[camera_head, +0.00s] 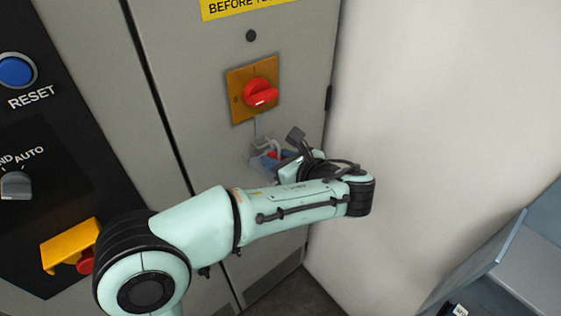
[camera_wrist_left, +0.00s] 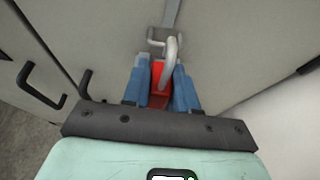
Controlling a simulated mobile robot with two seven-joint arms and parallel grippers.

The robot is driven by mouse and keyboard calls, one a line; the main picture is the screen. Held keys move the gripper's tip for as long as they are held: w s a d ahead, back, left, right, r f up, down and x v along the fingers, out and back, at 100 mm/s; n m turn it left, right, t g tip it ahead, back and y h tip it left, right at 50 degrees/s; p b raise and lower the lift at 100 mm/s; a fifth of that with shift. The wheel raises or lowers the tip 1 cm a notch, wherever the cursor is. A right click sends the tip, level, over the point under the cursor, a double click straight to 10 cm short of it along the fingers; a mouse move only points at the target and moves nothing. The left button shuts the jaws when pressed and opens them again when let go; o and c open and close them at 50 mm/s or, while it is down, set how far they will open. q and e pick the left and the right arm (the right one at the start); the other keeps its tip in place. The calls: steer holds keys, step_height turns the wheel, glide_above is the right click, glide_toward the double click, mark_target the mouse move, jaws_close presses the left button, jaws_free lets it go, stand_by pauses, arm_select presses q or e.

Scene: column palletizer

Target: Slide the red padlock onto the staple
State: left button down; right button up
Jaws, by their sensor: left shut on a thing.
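The red padlock (camera_wrist_left: 157,74) is held between the blue fingers of my left gripper (camera_wrist_left: 162,82), which is shut on its body. In the head view the padlock's red body (camera_head: 273,154) shows only in part, behind my left gripper (camera_head: 270,160). Its grey shackle (camera_wrist_left: 172,58) points away from the gripper toward the cabinet. The staple (camera_wrist_left: 155,43) is a small grey metal loop on the cabinet, right by the shackle's curved end. The two overlap in the wrist view, and I cannot tell whether the shackle passes through. My right gripper is out of view.
A red rotary switch (camera_head: 261,93) on an orange plate (camera_head: 238,108) sits above the staple on the grey cabinet. A control panel with a blue reset button (camera_head: 15,70) and yellow guard (camera_head: 70,246) is at left. A pale wall (camera_head: 420,120) stands close on the right.

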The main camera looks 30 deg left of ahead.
mark_target(271, 152)
arm_select(q)
steer(key=shift+w+a+p, duration=0.3)
steer(key=shift+w+a, duration=0.05)
steer(key=shift+a, duration=0.45)
steer(key=shift+w+a+p, duration=0.25)
steer(key=shift+w+a, duration=0.05)
steer(key=shift+a, duration=0.5)
steer(key=shift+a+r, duration=0.1)
